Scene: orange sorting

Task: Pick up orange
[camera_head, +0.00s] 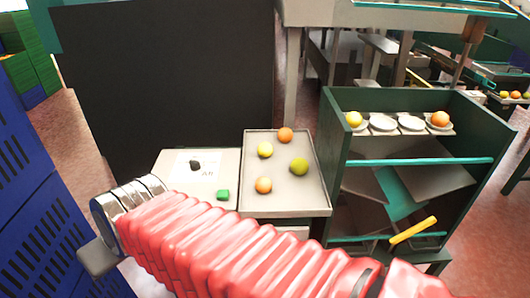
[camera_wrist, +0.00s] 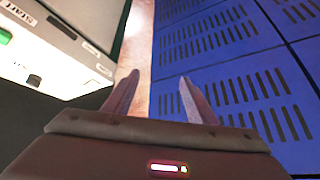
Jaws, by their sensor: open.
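A grey tray (camera_head: 283,203) holds two oranges, one at its far edge (camera_head: 286,135) and one near its front left (camera_head: 263,185). A yellow fruit (camera_head: 265,150) and a yellow-green fruit (camera_head: 299,167) lie in the same tray, apart from each other. Another orange (camera_head: 440,118) sits at the right end of a row on the green rack. My gripper (camera_wrist: 160,78) is open in the wrist view, with nothing between its fingers. It faces blue slotted crates and a strip of floor, and no fruit shows there. My red arm crosses the front of the head view.
The green rack (camera_head: 410,162) stands right of the tray, with a yellow fruit (camera_head: 353,118) and white dishes (camera_head: 383,122) on top. A panel with a green button (camera_head: 223,195) lies left of the tray. Blue crates (camera_head: 40,215) line the left; a black panel (camera_head: 170,80) stands behind.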

